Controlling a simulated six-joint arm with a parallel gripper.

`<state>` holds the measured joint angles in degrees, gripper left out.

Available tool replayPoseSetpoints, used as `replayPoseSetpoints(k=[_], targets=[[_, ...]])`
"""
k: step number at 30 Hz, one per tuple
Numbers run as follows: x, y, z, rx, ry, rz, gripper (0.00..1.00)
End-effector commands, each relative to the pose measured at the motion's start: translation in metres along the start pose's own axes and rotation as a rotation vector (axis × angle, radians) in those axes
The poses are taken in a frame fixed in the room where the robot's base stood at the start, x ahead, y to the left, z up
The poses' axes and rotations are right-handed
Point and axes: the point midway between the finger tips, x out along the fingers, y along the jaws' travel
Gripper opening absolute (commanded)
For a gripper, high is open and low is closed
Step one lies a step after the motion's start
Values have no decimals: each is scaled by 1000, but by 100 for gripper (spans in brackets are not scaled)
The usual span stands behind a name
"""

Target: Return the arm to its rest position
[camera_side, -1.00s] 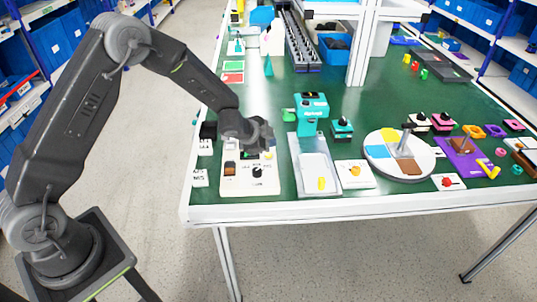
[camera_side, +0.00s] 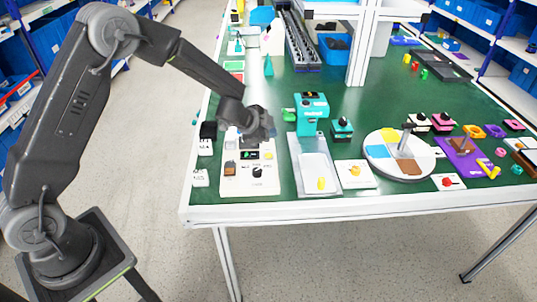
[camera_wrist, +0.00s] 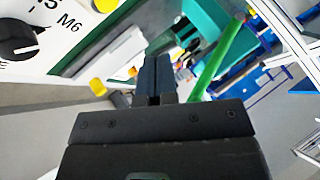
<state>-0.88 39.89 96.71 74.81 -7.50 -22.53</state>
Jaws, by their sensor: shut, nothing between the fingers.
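My gripper (camera_side: 268,128) is above the back part of a white switch panel (camera_side: 235,183) near the table's left front edge. The panel carries a black rotary knob (camera_side: 257,172), which shows clear of the gripper. In the wrist view, my gripper (camera_wrist: 157,62) has its two dark fingers together with nothing between them. The knob (camera_wrist: 22,38) is at the upper left there, beside the mark "M6". My arm is bent, with its elbow high at the left of the side view.
A teal machine (camera_side: 311,116) stands right of the gripper, behind a grey tray (camera_side: 318,160). A white plate with a yellow button (camera_side: 355,171) and a round coloured disc (camera_side: 385,150) are further right. Free floor lies between my base and the table.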

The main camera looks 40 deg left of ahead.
Motion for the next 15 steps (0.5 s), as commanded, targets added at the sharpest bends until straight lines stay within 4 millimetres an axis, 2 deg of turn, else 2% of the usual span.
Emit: replayPoseSetpoints(k=[4, 7, 11, 15], targets=[[-6, -4, -3, -11, -5, -15, 0], [-28, -17, -10, -47, -25, -62, 0], [-83, -37, -21, -148, -78, -156, 0], [-152, -45, -24, -289, -152, -235, 0]])
